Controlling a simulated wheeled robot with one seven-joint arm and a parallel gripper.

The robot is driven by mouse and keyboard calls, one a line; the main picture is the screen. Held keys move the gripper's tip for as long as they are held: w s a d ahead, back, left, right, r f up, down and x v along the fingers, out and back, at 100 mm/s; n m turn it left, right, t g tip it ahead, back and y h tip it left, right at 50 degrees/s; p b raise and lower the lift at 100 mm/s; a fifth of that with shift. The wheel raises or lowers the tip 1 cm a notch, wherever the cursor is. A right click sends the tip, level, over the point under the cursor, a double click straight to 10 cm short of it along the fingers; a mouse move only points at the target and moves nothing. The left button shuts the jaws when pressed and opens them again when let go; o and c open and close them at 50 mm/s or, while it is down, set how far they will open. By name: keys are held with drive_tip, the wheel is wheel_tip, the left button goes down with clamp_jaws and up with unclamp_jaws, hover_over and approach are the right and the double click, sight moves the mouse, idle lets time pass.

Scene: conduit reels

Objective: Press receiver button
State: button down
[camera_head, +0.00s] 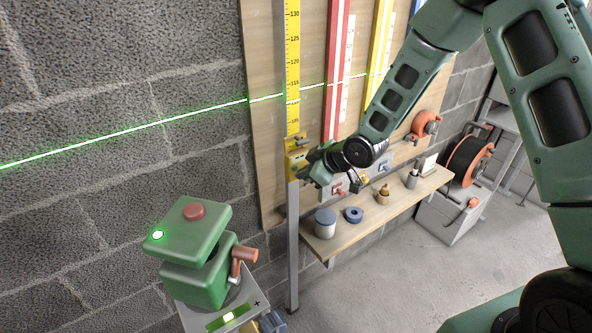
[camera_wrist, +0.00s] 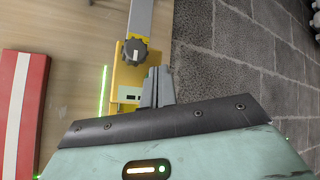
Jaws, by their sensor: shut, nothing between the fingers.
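The receiver is a yellow unit (camera_head: 296,160) clamped on a grey and yellow measuring staff (camera_head: 292,60) in front of the wooden board. In the wrist view the receiver (camera_wrist: 128,78) has a dark round knob (camera_wrist: 135,52) and a small dark display (camera_wrist: 130,97). My gripper (camera_head: 310,170) is beside the receiver; in the wrist view its fingers (camera_wrist: 158,72) are together and empty, overlapping the receiver's right side. I cannot tell whether they touch it. I cannot make out a button on the receiver; the fingers may hide it.
A green laser unit (camera_head: 200,265) with a red top button (camera_head: 194,211) stands lower left. A green laser line (camera_head: 130,128) crosses the wall and the staff above the receiver. A wooden shelf (camera_head: 335,243) with several small items is below my gripper. A reel (camera_head: 466,160) stands right.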

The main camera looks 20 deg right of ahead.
drive_tip(key=s+d+b, duration=0.1)
drive_tip(key=s+d, duration=0.1)
drive_tip(key=s, duration=0.3)
drive_tip(key=shift+s, duration=0.35)
drive_tip(key=shift+a, duration=0.1)
drive_tip(key=s+a+r+m+g+h, duration=0.1)
drive_tip(key=s+r, duration=0.3)
drive_tip(key=s, duration=0.6)
drive_tip(key=s+a+r+m+g+h, duration=0.1)
drive_tip(key=s+a+r+g, duration=0.3)
drive_tip(key=s, duration=0.6)
drive_tip(key=s+a+r+m+g+h, duration=0.1)
drive_tip(key=s+a+r+g+h, duration=0.1)
drive_tip(key=s, duration=0.8)
wheel_tip(320, 180, up, 2)
drive_tip(key=shift+s+a+r+g+h, duration=0.1)
drive_tip(key=shift+s+a+g+h, duration=0.1)
drive_tip(key=shift+s+g+h, duration=0.25)
drive_tip(key=shift+w, duration=0.15)
